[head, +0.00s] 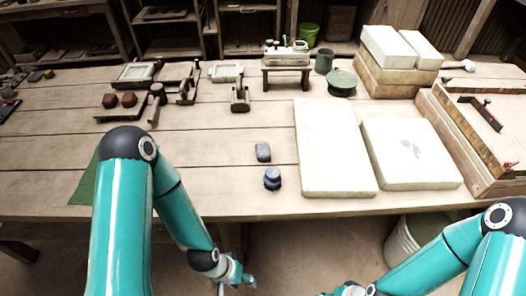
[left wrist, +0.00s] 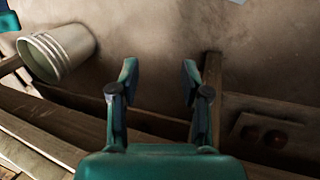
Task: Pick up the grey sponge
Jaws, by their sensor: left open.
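The grey sponge (head: 263,152), a small grey block, lies on the wooden table (head: 200,190) near the middle, in the head view. My left gripper (head: 240,277) hangs low in front of the table's front edge, below and apart from the sponge. In the left wrist view my left gripper (left wrist: 158,78) is open with nothing between its fingers. The sponge does not show there. My right gripper (head: 343,291) is only partly in view at the bottom edge of the head view, and its fingers are not clear.

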